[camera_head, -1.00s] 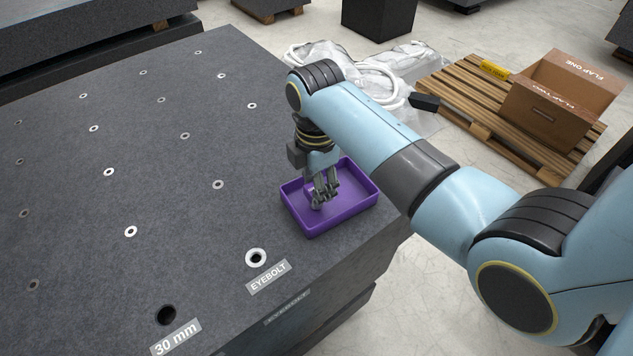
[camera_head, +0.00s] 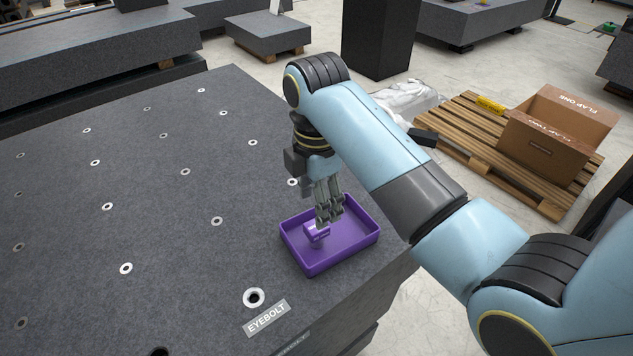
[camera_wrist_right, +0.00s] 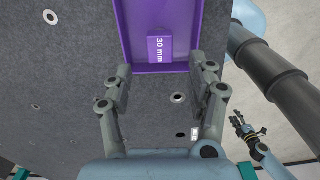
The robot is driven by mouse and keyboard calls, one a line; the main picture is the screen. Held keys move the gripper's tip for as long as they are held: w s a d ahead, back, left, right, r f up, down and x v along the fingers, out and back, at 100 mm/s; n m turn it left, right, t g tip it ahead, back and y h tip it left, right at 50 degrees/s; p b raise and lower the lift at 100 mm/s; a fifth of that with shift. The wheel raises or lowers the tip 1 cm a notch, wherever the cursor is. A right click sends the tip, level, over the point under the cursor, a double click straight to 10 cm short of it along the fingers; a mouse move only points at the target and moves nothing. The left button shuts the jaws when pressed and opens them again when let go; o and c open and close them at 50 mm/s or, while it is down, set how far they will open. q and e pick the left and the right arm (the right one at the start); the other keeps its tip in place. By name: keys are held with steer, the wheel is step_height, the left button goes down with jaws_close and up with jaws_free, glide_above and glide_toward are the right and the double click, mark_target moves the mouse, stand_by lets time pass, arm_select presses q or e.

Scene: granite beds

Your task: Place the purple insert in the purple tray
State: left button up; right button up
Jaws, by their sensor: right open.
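The purple tray (camera_head: 350,240) lies on the dark granite bed near its right edge. The purple insert (camera_head: 316,234) is inside the tray, toward its left side. In the right wrist view the insert (camera_wrist_right: 159,49) shows a white "30 mm" mark, and the tray (camera_wrist_right: 191,22) is around it. My right gripper (camera_head: 331,215) is above the tray, by the insert. In the right wrist view its fingers (camera_wrist_right: 164,85) are spread, with nothing between the tips, and the insert is apart beyond them.
The granite bed (camera_head: 130,190) has several ringed holes and an "EYEBOLT" label (camera_head: 267,318) near its front edge. A wooden pallet (camera_head: 470,135) with an open cardboard box (camera_head: 555,145) stands on the floor at the right. The bed left of the tray is clear.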

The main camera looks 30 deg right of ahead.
step_height(320, 180, up, 6)
steer(key=shift+f, duration=0.2)
stand_by(0.6)
